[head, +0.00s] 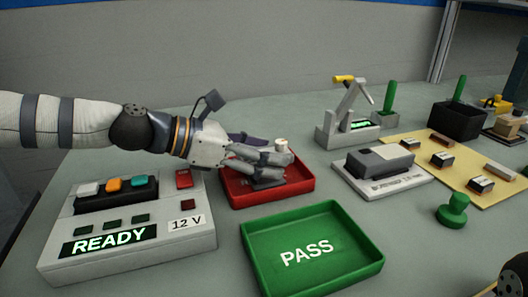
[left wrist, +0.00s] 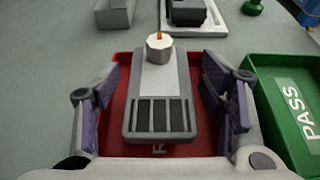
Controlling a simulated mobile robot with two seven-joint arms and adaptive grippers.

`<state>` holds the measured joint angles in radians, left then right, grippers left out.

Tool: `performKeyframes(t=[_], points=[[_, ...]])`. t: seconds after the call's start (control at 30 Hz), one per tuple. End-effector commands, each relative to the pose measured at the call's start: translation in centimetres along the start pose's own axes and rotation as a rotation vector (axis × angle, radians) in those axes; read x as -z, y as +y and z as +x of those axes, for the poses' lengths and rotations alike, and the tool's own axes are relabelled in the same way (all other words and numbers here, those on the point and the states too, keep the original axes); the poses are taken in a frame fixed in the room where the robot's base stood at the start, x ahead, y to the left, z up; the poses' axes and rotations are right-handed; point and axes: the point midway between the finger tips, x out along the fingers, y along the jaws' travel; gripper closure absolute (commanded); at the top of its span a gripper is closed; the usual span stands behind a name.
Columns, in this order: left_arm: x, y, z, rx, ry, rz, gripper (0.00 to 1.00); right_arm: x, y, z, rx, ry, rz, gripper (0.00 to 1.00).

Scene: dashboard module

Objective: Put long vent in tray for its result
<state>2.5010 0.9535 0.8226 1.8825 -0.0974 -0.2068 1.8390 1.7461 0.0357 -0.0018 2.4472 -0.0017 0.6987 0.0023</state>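The long vent (left wrist: 160,85) is a grey block with dark slats at its near end and a white knob (left wrist: 158,46) with an orange tip at its far end. It lies over the red tray (left wrist: 120,72), its far end overlapping the tray's far rim in the left wrist view. My left gripper (left wrist: 168,105) is open, its purple-padded fingers on either side of the vent with gaps. In the head view my left gripper (head: 268,166) is low over the red tray (head: 304,187) and hides most of the vent. The green PASS tray (head: 262,262) is empty. My right gripper is not in view.
A tester box (head: 190,238) reading READY and 12 V stands at left. A grey fixture (head: 338,137), a grey module (head: 380,165), a yellow mat (head: 425,160) with small parts, and a green stamp (head: 453,210) stand at right. The table at back left is clear.

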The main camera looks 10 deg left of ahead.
Motion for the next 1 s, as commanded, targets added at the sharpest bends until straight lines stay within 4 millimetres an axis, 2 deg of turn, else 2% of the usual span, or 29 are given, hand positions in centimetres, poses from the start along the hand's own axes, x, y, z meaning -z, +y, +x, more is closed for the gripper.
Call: performKeyframes(t=[0.13,0.23,0.5,0.7,1.0], points=[[-0.3,0.0,-0.1,-0.001,-0.001,0.001,0.35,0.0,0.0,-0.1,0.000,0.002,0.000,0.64],[-0.6,0.1,-1.5,-0.005,-0.003,0.003,0.35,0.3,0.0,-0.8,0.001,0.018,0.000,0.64],[-1.4,0.0,-8.2,-0.010,-0.012,0.012,0.35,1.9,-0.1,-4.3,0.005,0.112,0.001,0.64],[-1.0,-0.1,-11.6,-0.006,-0.009,0.011,0.35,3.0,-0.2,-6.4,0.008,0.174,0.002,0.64],[-0.1,0.0,-12.1,0.001,0.000,0.000,0.35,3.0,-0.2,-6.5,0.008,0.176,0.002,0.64]])
